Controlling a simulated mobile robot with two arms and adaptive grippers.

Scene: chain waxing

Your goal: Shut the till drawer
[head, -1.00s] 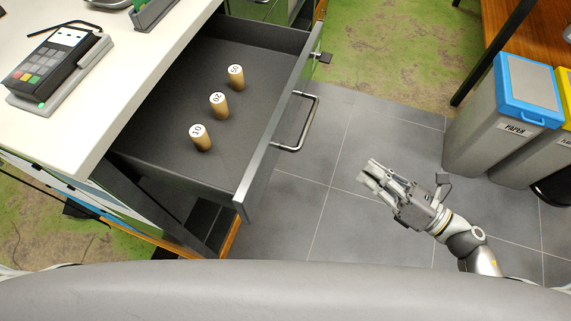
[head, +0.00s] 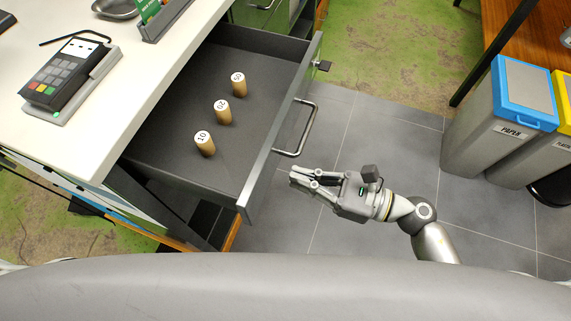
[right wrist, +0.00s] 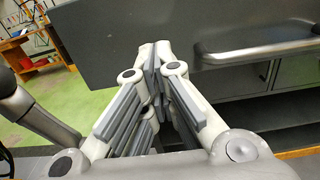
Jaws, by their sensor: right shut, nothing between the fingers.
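The till drawer (head: 190,165) stands pulled out from under the white counter. It holds three wooden cylinders (head: 223,112) with numbered tops. Its front panel (head: 262,165) carries a metal bar handle (head: 308,128). My right gripper (head: 294,176) is shut and empty, just outside the front panel, nearer to me than the handle. In the head view its fingertips look close to the panel; I cannot tell whether they touch. In the right wrist view the gripper (right wrist: 158,55) points at the dark drawer front (right wrist: 120,40), with the handle (right wrist: 255,52) to the right. My left gripper is not in view.
A card terminal (head: 65,75) sits on the white counter (head: 120,90). A grey bin with a blue lid (head: 525,90) and a yellow-lidded bin (head: 563,100) stand at the right. The grey tiled floor (head: 385,130) between drawer and bins is clear.

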